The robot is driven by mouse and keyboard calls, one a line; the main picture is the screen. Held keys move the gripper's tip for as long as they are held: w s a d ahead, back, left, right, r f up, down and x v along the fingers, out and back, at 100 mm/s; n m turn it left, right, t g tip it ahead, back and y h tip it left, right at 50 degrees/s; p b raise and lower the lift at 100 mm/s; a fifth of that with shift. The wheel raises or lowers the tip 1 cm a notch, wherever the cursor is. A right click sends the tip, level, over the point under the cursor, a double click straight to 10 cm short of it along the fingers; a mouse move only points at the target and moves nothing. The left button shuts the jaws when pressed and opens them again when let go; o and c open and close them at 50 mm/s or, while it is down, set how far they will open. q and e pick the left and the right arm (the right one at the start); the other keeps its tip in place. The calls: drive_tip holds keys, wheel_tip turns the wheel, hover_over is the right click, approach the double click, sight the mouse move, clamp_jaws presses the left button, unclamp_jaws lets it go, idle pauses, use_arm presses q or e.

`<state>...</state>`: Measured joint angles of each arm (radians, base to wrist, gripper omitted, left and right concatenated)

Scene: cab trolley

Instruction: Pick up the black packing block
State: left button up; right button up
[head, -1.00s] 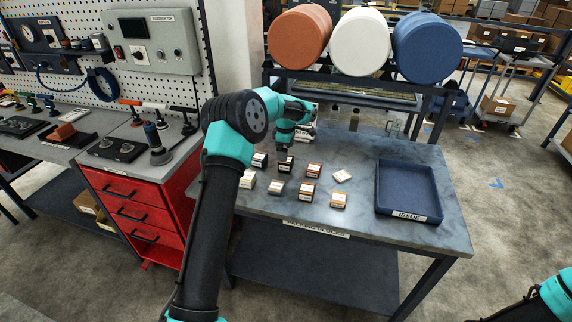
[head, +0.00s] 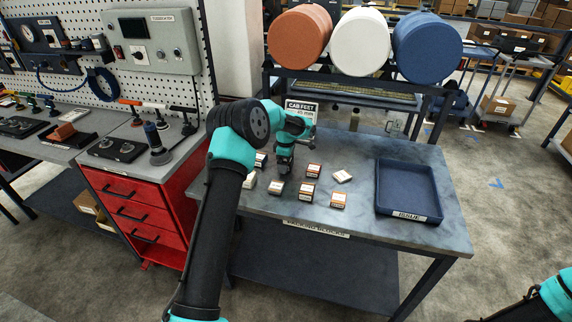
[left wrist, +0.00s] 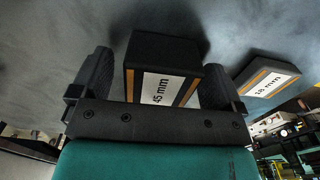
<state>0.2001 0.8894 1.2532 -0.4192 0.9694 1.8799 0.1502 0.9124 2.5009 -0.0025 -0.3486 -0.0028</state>
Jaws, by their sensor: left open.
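A black packing block (left wrist: 162,68) with an orange stripe and a white "45 mm" label stands on the grey table in the left wrist view. My left gripper (left wrist: 149,60) is open, with one finger on each side of this block. Small gaps seem to show between the fingers and the block. In the head view my left gripper (head: 284,170) points down among the blocks on the table and largely hides the block under it. My right gripper is not in view; only part of my right arm shows at the lower right.
Several other small blocks stand close around, including an "18 mm" block (left wrist: 265,78) just right of the gripper and a brown-topped one (head: 313,170). A blue tray (head: 380,205) labelled "ISSUE" sits at the table's right. A "CAB FEET" sign (head: 300,108) stands behind.

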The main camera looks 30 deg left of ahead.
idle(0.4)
use_arm(q)
drive_tip(key=c, duration=1.1)
